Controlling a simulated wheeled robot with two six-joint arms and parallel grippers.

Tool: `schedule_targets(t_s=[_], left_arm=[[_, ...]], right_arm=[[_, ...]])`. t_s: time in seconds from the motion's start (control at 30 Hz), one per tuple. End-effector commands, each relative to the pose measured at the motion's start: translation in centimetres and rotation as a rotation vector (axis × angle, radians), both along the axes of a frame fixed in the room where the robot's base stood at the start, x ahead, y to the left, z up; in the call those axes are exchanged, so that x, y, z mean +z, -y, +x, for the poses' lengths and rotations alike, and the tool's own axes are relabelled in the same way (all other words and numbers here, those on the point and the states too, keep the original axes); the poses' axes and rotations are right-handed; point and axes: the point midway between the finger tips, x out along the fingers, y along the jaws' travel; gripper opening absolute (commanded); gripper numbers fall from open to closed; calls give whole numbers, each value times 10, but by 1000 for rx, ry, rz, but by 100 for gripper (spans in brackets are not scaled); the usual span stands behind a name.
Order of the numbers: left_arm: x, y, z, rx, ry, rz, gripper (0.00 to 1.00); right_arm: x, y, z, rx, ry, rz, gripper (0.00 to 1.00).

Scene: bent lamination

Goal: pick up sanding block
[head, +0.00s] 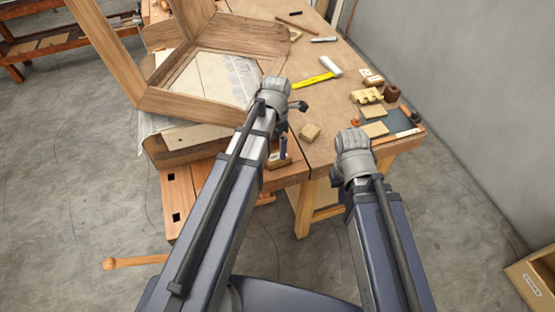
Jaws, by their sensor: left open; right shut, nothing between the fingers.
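A small tan block (310,132), which looks like the sanding block, lies near the front edge of the workbench (325,105). Other flat tan pieces lie further right, so I cannot be fully sure which one it is. My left gripper (291,114) is over the bench, just left of and above the small block in the picture. It is open, apart from the block, and partly hidden by its wrist. My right gripper (336,174) is shut and empty, in front of the bench edge, mostly hidden behind its wrist.
A large wooden frame (110,55) stands at the left of the bench. A hammer (330,66) and a yellow rule (311,80) lie behind the small block. A dark tray (397,122) and several small wooden pieces (367,95) are at the right. An open box (535,283) is on the floor.

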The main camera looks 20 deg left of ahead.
Motion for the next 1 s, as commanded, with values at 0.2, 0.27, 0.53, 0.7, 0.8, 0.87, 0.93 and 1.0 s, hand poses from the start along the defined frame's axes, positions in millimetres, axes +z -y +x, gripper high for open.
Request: schedule_targets(t_s=[0.2, 0.27, 0.53, 0.7, 0.8, 0.87, 0.93, 1.0], left_arm=[[-22, 0, 0, -1, 0, 0, 100], [-23, 0, 0, -1, 0, 0, 100], [-31, -1, 0, -1, 0, 0, 100], [-50, -2, -1, -1, 0, 0, 100], [-63, -2, -1, -1, 0, 0, 100], [-70, -2, -1, -2, 0, 0, 100], [-74, -2, -1, -2, 0, 0, 100], [-75, -2, -1, -2, 0, 0, 100]], right_arm=[[-23, 0, 0, -1, 0, 0, 0], [-23, 0, 0, -1, 0, 0, 0], [-31, 0, 0, -1, 0, 0, 0], [-50, 0, 0, -1, 0, 0, 0], [-63, 0, 0, -1, 0, 0, 0], [-70, 0, 0, -1, 0, 0, 0], [-74, 0, 0, -1, 0, 0, 0], [-75, 0, 0, -1, 0, 0, 0]])
